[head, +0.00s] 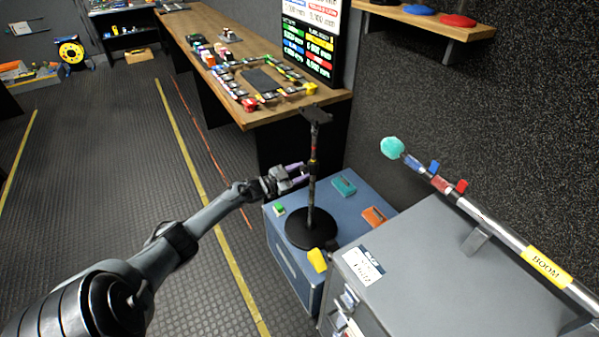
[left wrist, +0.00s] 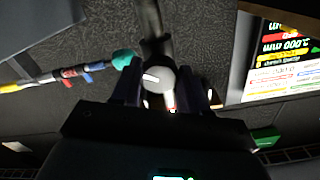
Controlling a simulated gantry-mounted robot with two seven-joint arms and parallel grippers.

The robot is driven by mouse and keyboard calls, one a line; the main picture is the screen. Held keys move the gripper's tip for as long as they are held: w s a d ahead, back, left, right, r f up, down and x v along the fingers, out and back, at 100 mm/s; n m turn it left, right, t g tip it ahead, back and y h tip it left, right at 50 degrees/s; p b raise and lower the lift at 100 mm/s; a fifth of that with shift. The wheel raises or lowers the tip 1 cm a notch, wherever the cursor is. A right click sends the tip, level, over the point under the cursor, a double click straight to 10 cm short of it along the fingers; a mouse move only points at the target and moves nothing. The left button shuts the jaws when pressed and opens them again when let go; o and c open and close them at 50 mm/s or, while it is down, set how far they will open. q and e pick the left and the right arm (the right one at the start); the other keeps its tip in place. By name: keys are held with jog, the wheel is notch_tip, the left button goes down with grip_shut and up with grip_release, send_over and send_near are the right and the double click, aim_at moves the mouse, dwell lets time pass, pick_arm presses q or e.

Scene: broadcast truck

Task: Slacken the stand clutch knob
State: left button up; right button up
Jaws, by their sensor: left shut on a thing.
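The black stand (head: 312,185) stands upright on a round base (head: 311,229) on top of a blue case, with a flat plate (head: 316,114) at its top. My left gripper (head: 298,172) reaches in from the left and is shut at the stand's pole, about halfway up. In the left wrist view, a round pale knob (left wrist: 158,80) with a white mark sits between the two fingers of my left gripper (left wrist: 163,92), in front of the dark pole (left wrist: 152,25). In the head view the gripper hides the knob. My right gripper is in neither view.
The blue case (head: 285,262) carries a teal box (head: 343,186) and an orange box (head: 375,216) beside the stand. A grey cabinet (head: 440,260) and a boom pole (head: 490,222) stand to the right. A wooden bench (head: 320,98) is behind. The floor (head: 120,180) at left is clear.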

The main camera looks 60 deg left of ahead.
pick_arm(q)
jog(key=shift+n, duration=0.3)
jog(key=o, duration=1.1)
jog(key=shift+c, duration=0.2)
jog(key=shift+s, duration=0.1)
jog(key=shift+s+p, duration=0.25)
jog(key=shift+p, duration=0.05)
jog(key=s+p, duration=0.3)
jog(key=s, duration=0.7)
